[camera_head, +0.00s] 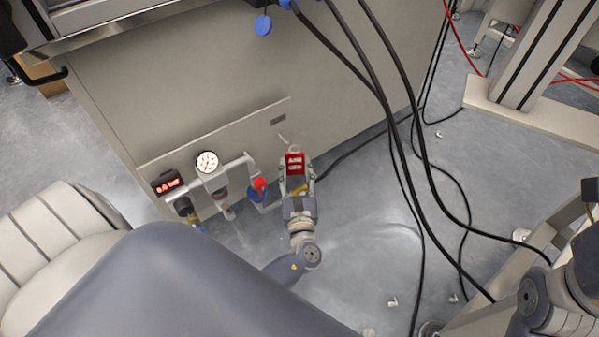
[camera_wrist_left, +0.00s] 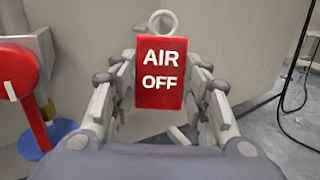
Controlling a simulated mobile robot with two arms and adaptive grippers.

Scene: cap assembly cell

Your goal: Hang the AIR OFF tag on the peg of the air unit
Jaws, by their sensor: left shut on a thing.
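The red AIR OFF tag (camera_head: 295,163) is upright in the jaws of my left gripper (camera_head: 297,178), in front of the air unit's panel. In the left wrist view, the tag (camera_wrist_left: 160,75) faces me between the two fingers, with a pale ring (camera_wrist_left: 161,21) above its top edge. My left gripper (camera_wrist_left: 160,95) is shut on the tag. A small pale peg (camera_head: 283,139) sticks out of the panel just above and left of the tag in the head view. The ring appears apart from the peg, but the exact gap is unclear. My right gripper is out of view.
The air unit's pressure gauge (camera_head: 207,161), red-lit display (camera_head: 168,183) and red knob (camera_head: 260,184) on a blue base are left of my left gripper. The knob (camera_wrist_left: 17,73) is close beside the fingers. Black hoses (camera_head: 405,130) hang to the right.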

